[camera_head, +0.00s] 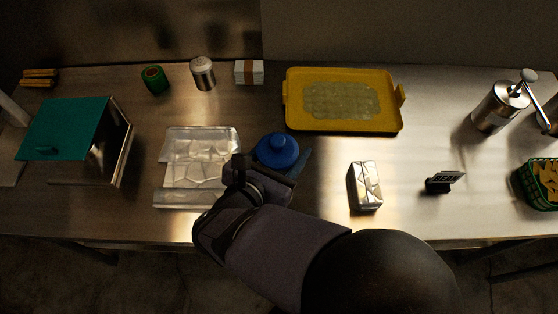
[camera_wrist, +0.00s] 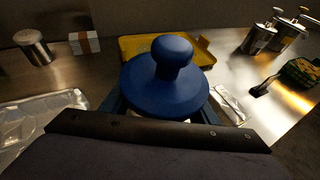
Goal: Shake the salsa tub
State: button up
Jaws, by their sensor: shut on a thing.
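The salsa tub, taken to be the blue-lidded one (camera_head: 277,149), is left of centre in the head view. It has a round blue lid with a knob on top, and the lid fills the middle of the wrist view (camera_wrist: 165,85). My gripper (camera_head: 276,170) is shut on the tub, with a finger on each side below the lid. The tub looks about upright. Its body is mostly hidden by the lid and my gripper. I cannot tell whether its base touches the counter.
A crinkled clear tray (camera_head: 197,143) lies close left of the tub. A yellow tray (camera_head: 393,119) stands behind right, and a foil-wrapped block (camera_head: 365,186) to the right. A teal-lidded box (camera_head: 68,128) is far left. Bare counter (camera_head: 320,190) shows right of my gripper.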

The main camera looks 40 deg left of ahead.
jog(key=a, duration=0.5)
jog(key=shift+d, duration=2.7)
jog(key=shift+a, duration=0.2)
jog(key=shift+w+a, duration=0.1)
